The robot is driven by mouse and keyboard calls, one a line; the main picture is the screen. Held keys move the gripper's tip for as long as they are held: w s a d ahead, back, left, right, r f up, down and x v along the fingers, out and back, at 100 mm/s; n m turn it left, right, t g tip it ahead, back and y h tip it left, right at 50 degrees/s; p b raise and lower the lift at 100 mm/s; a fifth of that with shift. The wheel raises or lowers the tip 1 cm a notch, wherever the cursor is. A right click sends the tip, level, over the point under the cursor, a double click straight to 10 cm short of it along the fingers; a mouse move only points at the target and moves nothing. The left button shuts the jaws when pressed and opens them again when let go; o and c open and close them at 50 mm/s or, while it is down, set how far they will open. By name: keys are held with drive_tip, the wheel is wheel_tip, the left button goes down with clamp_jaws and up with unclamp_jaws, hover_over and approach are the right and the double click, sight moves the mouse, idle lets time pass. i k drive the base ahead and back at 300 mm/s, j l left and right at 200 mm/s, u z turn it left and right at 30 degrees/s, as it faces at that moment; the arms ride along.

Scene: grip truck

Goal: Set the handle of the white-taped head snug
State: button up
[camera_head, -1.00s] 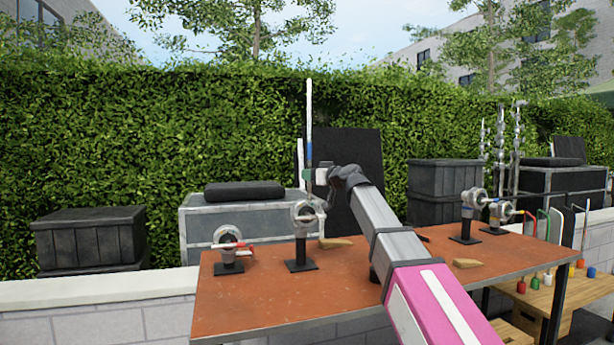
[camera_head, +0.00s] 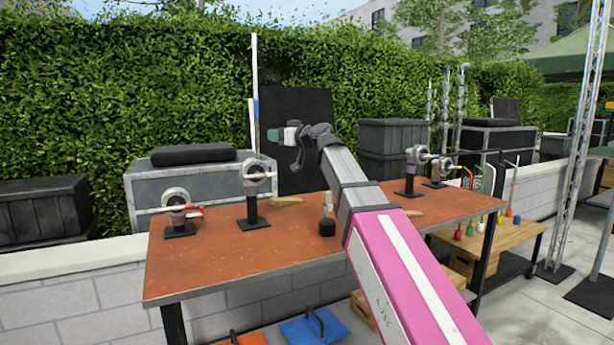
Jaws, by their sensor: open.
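Several silver grip heads on black stands stand on the rust-brown table (camera_head: 290,244). The left head (camera_head: 174,197) is low and has a red part at its right. Two more heads are at the right, one nearer (camera_head: 411,160) and one behind (camera_head: 440,164). I cannot tell at this size which head carries white tape. My gripper (camera_head: 273,136) is open, points left, and appears above and slightly right of the taller left head. Its jaws are small and their distance from that head is unclear.
Wooden wedges (camera_head: 287,201) lie on the table. A lower wooden bench (camera_head: 500,252) with coloured items is at the right. A metal truss (camera_head: 578,130) stands beyond it. The table's front left is clear.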

sight(256, 175)
drive_tip(key=k+l, duration=0.1)
drive_tip(key=l, duration=0.2)
drive_tip(key=k+l, duration=0.15)
drive_tip(key=l, duration=0.15)
drive_tip(key=k+l, duration=0.1)
drive_tip(key=l, duration=0.2)
drive_tip(key=k+l, duration=0.15)
drive_tip(key=l, duration=0.15)
